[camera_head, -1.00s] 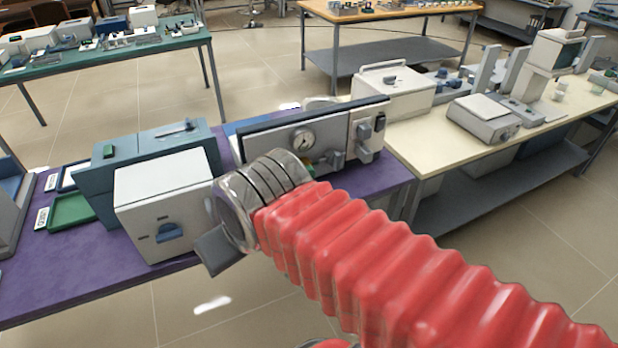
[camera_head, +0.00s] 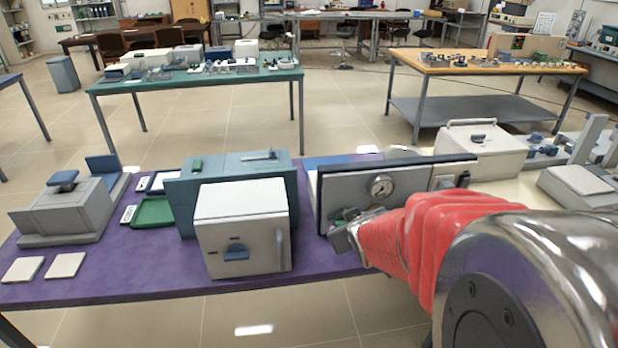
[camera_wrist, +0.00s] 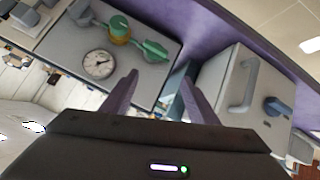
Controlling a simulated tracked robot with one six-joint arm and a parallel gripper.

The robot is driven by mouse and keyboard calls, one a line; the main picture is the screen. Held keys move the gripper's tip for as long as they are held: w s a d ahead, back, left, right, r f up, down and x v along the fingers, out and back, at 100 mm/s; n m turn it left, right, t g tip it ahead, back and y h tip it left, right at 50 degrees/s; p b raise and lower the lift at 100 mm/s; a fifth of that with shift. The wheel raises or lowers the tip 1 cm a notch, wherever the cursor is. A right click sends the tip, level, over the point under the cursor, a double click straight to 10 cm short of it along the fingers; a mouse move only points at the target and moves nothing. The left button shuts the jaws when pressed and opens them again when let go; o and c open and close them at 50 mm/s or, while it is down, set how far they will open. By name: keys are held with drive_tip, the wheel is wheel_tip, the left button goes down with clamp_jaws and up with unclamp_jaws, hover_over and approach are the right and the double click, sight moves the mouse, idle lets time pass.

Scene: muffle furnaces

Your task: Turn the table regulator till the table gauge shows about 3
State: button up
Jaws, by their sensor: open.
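The table gauge (camera_head: 381,186) is a round white dial on an upright grey panel on the purple bench. It also shows in the wrist view (camera_wrist: 99,64), where its needle is too small to read. A green round knob with a brass-coloured ring (camera_wrist: 119,28), which looks like the table regulator, sits beside the gauge on that panel. A green lever-like handle (camera_wrist: 152,50) is close by. My gripper (camera_wrist: 158,77) is open and empty, its fingers apart and pointing at the lower part of the panel near the green handle. In the head view my arm partly hides the panel's lower part.
A white box furnace (camera_head: 240,232) with a blue knob and a handle stands left of the panel, in front of a teal unit (camera_head: 185,190). A green tray (camera_head: 153,212) lies further left.

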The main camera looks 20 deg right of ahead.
drive_tip(key=d+f+t, duration=0.3)
drive_tip(key=d+f, duration=0.5)
drive_tip(key=d, duration=0.1)
drive_tip(key=s+d+f+m+t+h, duration=0.1)
drive_tip(key=s+d+f+t, duration=0.3)
drive_tip(key=s, duration=0.3)
drive_tip(key=shift+s+f+t, duration=0.2)
drive_tip(key=shift+f+t, duration=0.1)
drive_tip(key=shift+t, duration=0.1)
drive_tip(key=shift+w, duration=0.15)
drive_tip(key=x, duration=1.3)
drive_tip(key=shift+w+d, duration=0.1)
drive_tip(key=shift+w, duration=0.15)
